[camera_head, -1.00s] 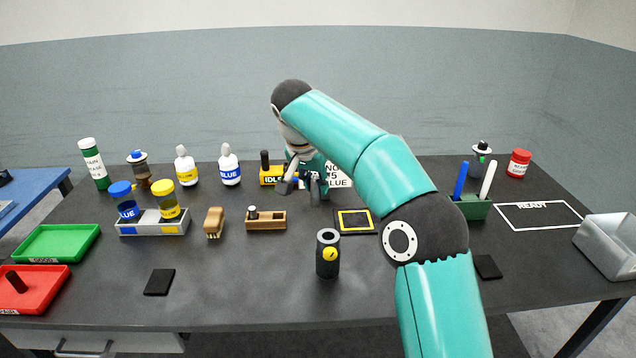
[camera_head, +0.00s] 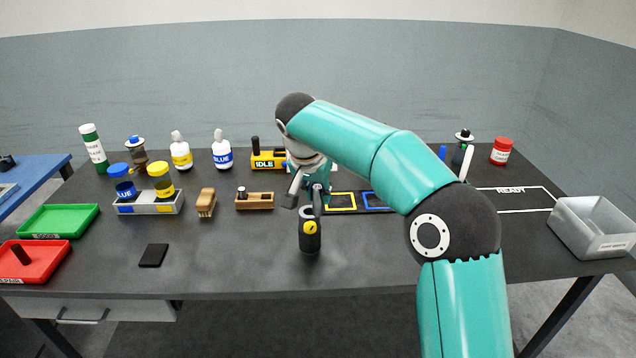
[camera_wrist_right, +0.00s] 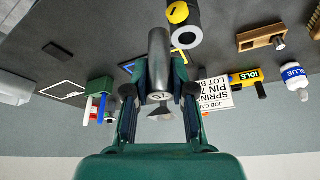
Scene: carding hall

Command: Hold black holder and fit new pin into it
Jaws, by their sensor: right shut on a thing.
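The black holder (camera_head: 310,242), a dark cylinder with a yellow round mark, stands upright on the table. It also shows at the top of the right wrist view (camera_wrist_right: 186,22), with its pale ring-shaped end in sight. My right gripper (camera_head: 306,196) is just behind and above the holder in the head view. In the right wrist view the right gripper (camera_wrist_right: 160,95) is shut on a grey metal pin (camera_wrist_right: 159,62). The pin's far end shows beside the holder's ring, apparently outside it; the exact gap cannot be told. My left gripper is not in view.
Behind are a yellow IDLE block (camera_head: 268,160) and a job card (camera_wrist_right: 210,95). Wooden block (camera_head: 255,201), brush (camera_head: 206,203) and jar rack (camera_head: 148,207) stand left. Green (camera_head: 58,220) and red trays (camera_head: 36,268) lie far left, a grey bin (camera_head: 592,228) right.

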